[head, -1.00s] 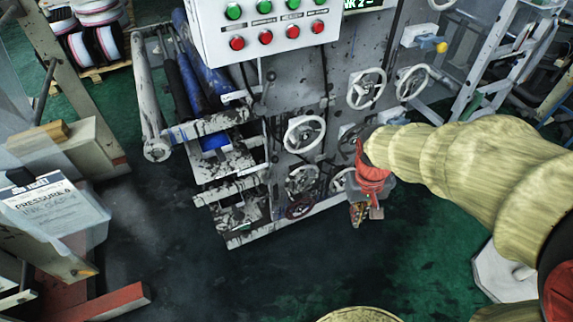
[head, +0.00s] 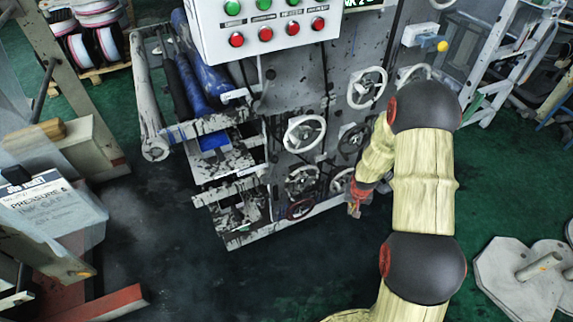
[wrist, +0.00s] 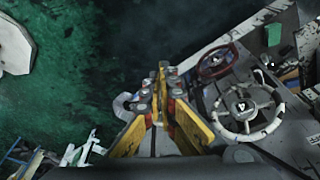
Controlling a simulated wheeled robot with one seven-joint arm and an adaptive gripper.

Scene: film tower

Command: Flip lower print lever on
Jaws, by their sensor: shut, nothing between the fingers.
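The grey printing machine (head: 285,100) stands in the middle of the head view, with handwheels on its side panel. A small dark ball-ended lever (head: 269,75) shows near its upper left edge; I cannot tell a lower print lever apart for sure. My gripper (head: 354,208) is low at the right end of this panel, partly hidden by my arm. In the wrist view my gripper (wrist: 162,70) has its yellow fingers closed together and empty. A white-rimmed handwheel (wrist: 244,107) and a dark red one (wrist: 217,62) lie to its right, apart from the fingertips.
A control box (head: 265,30) with green and red buttons is above. Ink-stained trays (head: 228,165) and rollers stick out at the machine's left. A pressure sign (head: 45,205) stands at far left. A yellow-blue valve (head: 440,44) is at upper right. The dark floor before the machine is clear.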

